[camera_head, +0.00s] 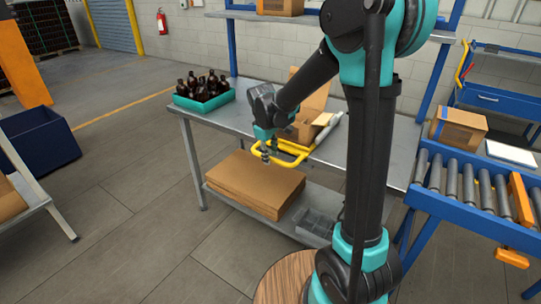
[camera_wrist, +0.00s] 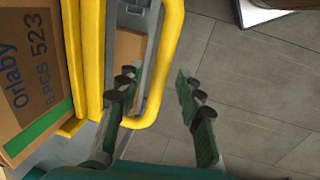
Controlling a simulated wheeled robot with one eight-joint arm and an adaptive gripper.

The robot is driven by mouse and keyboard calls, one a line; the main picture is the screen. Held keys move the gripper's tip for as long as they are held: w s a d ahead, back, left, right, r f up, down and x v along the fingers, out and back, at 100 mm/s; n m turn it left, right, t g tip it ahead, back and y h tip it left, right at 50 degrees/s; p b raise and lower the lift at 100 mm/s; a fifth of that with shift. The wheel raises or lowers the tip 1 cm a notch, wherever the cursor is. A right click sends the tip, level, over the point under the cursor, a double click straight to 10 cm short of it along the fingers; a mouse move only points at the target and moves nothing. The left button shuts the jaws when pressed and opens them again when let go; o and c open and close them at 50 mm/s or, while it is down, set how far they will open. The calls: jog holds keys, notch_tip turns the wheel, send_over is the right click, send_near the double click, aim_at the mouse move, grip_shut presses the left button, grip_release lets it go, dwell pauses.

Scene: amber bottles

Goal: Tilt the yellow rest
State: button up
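The yellow rest (camera_head: 291,157) is a bent tube frame at the front edge of the grey worktable, and part of it extends past the edge. An open cardboard box (camera_head: 304,124) sits by it. My gripper (camera_head: 266,156) is low at the rest's left front corner. In the wrist view the yellow rest (camera_wrist: 173,40) has a rounded corner between the two fingers of my gripper (camera_wrist: 157,80). The fingers are apart, with a gap to the bar on the right. Contact on the left is unclear. The printed box (camera_wrist: 32,75) is left of the fingers.
A teal tray (camera_head: 204,104) of amber bottles (camera_head: 201,85) stands on the table's left end. Flat cardboard (camera_head: 255,183) lies on the lower shelf. A blue roller conveyor (camera_head: 463,187) with a carton (camera_head: 459,127) is right. Floor in front is clear.

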jog(key=shift+f, duration=0.2)
grip_shut()
dwell(0.4)
